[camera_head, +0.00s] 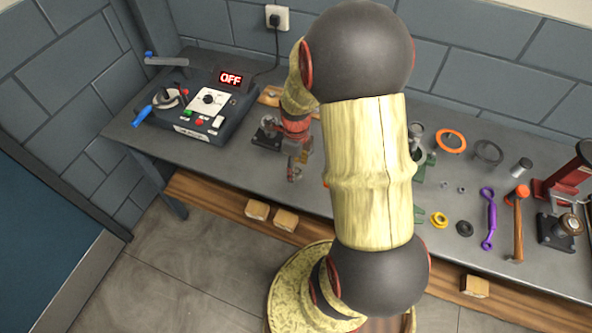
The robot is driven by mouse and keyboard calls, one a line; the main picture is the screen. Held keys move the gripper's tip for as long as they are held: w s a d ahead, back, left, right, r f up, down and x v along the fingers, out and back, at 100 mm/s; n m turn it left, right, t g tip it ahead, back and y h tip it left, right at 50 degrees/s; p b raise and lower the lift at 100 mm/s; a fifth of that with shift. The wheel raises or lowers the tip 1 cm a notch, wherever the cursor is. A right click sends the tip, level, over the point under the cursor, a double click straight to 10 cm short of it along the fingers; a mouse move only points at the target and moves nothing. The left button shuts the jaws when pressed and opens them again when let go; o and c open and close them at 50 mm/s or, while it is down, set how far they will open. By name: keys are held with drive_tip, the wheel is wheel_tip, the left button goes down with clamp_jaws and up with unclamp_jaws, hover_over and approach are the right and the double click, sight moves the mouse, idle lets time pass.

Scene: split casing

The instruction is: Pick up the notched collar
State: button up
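Several rings lie on the grey workbench (240,172), and I cannot tell for sure which is the notched collar. A small yellow ring (439,219) with an uneven outline lies right of my arm, near the front. A small black ring (464,228) lies just right of it. A larger orange ring (450,141) and a dark ring (488,152) lie farther back. My gripper (294,171) points down over the bench left of my forearm, well away from these rings. Its fingers are small and partly overlapped, so their opening is unclear. My arm hides the middle of the bench.
A control box (207,107) with an "OFF" display stands at the back left. A purple wrench (488,218), a hammer (518,222) and a red press-like tool (570,178) are at the right. A black fixture (267,134) sits beside my gripper. The front left bench is clear.

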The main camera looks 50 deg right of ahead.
drive_tip(key=c, duration=0.6)
drive_tip(key=shift+c, duration=0.6)
drive_tip(key=shift+r, duration=0.1)
